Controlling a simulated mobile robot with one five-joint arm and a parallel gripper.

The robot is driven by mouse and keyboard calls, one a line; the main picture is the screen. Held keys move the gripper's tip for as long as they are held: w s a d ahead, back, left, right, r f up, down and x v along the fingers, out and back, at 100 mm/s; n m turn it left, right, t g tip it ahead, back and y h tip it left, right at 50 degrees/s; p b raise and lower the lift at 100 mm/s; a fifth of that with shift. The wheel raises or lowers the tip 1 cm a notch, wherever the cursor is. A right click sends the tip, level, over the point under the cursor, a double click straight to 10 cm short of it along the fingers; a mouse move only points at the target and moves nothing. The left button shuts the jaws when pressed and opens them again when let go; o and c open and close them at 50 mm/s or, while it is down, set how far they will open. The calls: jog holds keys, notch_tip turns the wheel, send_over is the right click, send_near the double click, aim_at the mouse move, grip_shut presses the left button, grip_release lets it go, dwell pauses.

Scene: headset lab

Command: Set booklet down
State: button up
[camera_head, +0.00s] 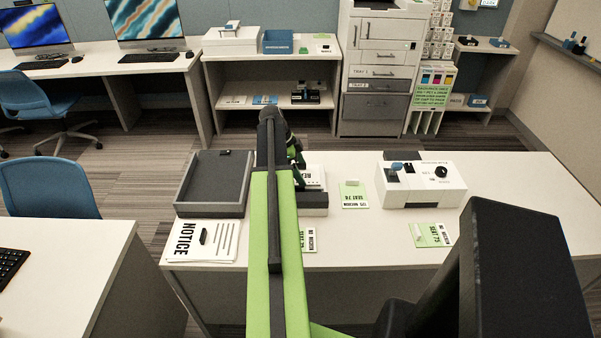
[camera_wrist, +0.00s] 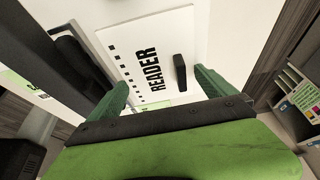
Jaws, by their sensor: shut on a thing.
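The white booklet marked READER (camera_wrist: 140,45) lies between the two green fingers of my gripper (camera_wrist: 162,80) in the wrist view. It has a black tab on its face, near the right finger. My gripper is shut on the booklet, though the exact contact is unclear. In the head view my green arm hides most of the gripper, and part of the booklet (camera_head: 312,171) shows just right of the arm, over the white table (camera_head: 380,245). I cannot tell whether the booklet touches the surface beneath.
A grey open tray (camera_head: 238,210) stands left of my arm, with a NOTICE sheet (camera_head: 190,228) in front. A dark block (camera_head: 314,203) sits just right of the arm. Green seat cards (camera_head: 353,190) and a white device (camera_head: 425,172) stand further right.

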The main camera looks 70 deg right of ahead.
jog(key=shift+f, duration=0.2)
jog(key=o, duration=1)
jog(key=shift+o, duration=0.2)
jog(key=shift+r, duration=0.15)
jog(key=shift+r, duration=0.25)
jog(key=p+v, duration=1.1)
jog(key=shift+w+r, duration=0.2)
jog(key=shift+r, duration=0.05)
jog(key=shift+a, duration=0.1)
